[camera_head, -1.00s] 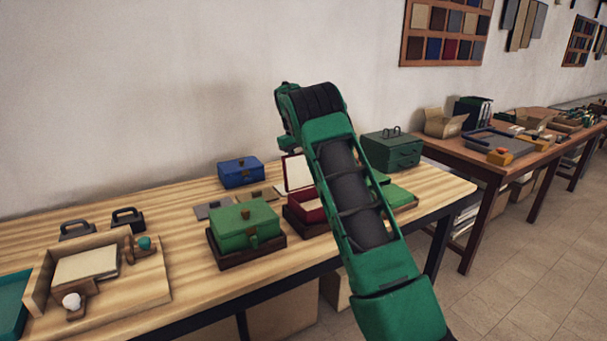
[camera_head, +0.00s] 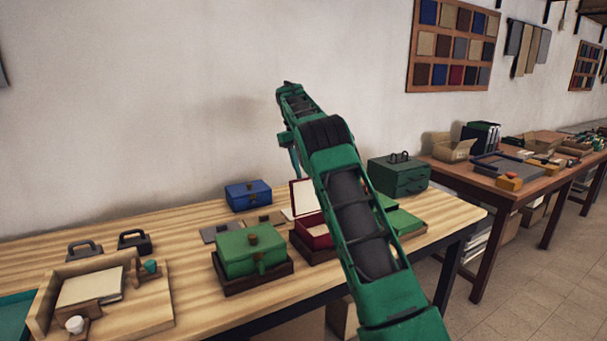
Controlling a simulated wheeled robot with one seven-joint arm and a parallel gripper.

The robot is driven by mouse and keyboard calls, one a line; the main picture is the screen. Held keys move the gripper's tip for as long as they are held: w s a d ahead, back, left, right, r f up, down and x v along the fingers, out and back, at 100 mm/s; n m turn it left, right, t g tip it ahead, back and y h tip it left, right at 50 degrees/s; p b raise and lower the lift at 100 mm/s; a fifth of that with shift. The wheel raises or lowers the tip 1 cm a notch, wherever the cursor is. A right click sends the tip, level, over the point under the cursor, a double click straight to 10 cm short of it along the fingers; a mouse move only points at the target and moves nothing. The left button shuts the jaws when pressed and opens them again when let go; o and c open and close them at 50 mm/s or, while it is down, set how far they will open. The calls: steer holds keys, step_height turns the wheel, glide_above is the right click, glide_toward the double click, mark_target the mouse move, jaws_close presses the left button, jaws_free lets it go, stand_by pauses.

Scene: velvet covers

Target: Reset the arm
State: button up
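My green and black arm rises from the bottom right of the head view and crosses in front of the wooden table (camera_head: 190,285). Its forearm points up and away toward the wall. My gripper is not clearly visible; the far end of the arm is small and faces away. A green box (camera_head: 250,250) sits in a dark tray left of the arm. An open red box (camera_head: 313,231) with a raised lid stands partly hidden behind the arm. A blue box (camera_head: 248,195) stands near the wall.
A wooden jig (camera_head: 140,310) with a pale pad lies at the left front. Two dark handled blocks (camera_head: 84,250) stand behind it. A dark green drawer box (camera_head: 399,175) stands at the table's right end. A second table (camera_head: 470,171) with boxes and tools is further right.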

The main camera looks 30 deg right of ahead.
steer(key=shift+s+r, duration=0.85)
steer(key=shift+w+f, duration=0.2)
steer(key=s+a+r+m+t+y, duration=0.1)
steer(key=s+r+m, duration=0.1)
steer(key=s, duration=1)
steer(key=s+a+r+m+y, duration=0.1)
steer(key=s+r+m, duration=0.1)
steer(key=s, duration=1)
steer(key=s+a+f, duration=0.3)
steer(key=s+f, duration=0.1)
steer(key=s, duration=0.6)
steer(key=s+a+f+m, duration=0.1)
steer(key=s+a+f, duration=0.3)
steer(key=s, duration=0.5)
steer(key=s+a+f+m, duration=0.1)
steer(key=s+a+f, duration=0.3)
steer(key=s, duration=0.6)
steer(key=shift+s+f+t, duration=0.3)
steer(key=shift+f, duration=0.1)
